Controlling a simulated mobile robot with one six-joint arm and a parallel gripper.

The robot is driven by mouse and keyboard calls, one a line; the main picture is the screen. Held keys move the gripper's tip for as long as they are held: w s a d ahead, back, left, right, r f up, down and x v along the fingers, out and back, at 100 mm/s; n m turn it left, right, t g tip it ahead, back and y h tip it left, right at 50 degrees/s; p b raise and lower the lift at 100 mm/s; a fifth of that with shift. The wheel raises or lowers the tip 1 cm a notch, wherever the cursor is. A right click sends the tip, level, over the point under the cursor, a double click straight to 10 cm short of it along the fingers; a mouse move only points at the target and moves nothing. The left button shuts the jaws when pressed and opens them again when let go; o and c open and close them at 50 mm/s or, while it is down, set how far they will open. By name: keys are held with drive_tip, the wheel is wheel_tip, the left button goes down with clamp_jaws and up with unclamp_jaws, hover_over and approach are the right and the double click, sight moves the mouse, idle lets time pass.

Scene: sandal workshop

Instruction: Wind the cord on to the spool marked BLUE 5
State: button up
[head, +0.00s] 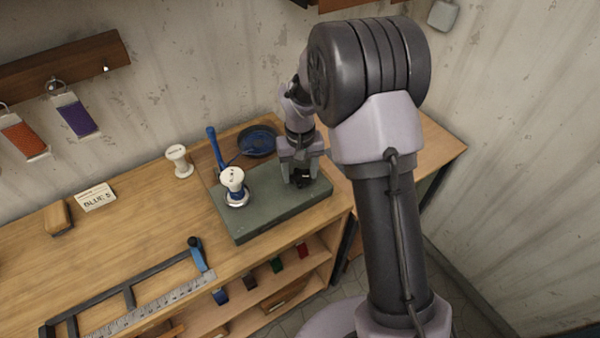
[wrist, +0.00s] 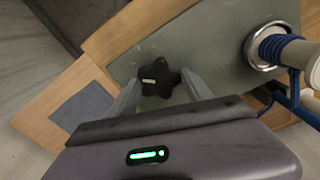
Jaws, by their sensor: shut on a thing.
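A white spool (head: 232,178) stands upright on a round metal seat at the left of a grey-green box (head: 258,230). In the wrist view the spool (wrist: 300,58) has blue cord (wrist: 272,45) wound around its lower part. A blue post (head: 214,148) rises behind the spool, and more blue cord lies in a dark dish (head: 257,140). My gripper (head: 301,178) is over the right end of the box. In the wrist view my gripper (wrist: 158,88) is shut on a black lobed knob (wrist: 160,78) with a pale mark. A card (head: 96,197) reads BLUE 5.
A second, bare white spool (head: 179,160) stands at the back of the bench (head: 150,235). A wooden block (head: 58,217) and a frame with a ruler (head: 150,305) lie to the left. Orange (head: 24,138) and purple (head: 75,116) samples hang on the wall.

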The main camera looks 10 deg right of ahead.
drive_tip(key=m+b, duration=0.1)
drive_tip(key=m, duration=0.5)
drive_tip(key=shift+w+b, duration=0.1)
drive_tip(key=shift+b, duration=0.25)
drive_tip(key=m+b, duration=0.1)
drive_tip(key=m, duration=0.5)
drive_tip(key=shift+b, duration=0.4)
drive_tip(key=m+b, duration=0.2)
drive_tip(key=m, duration=0.3)
drive_tip(key=shift+d, duration=0.1)
drive_tip(key=shift+m+b, duration=0.75)
drive_tip(key=shift+m, duration=1.65)
drive_tip(key=shift+m, duration=0.5)
drive_tip(key=o, duration=1.4)
drive_tip(key=shift+c, duration=0.2)
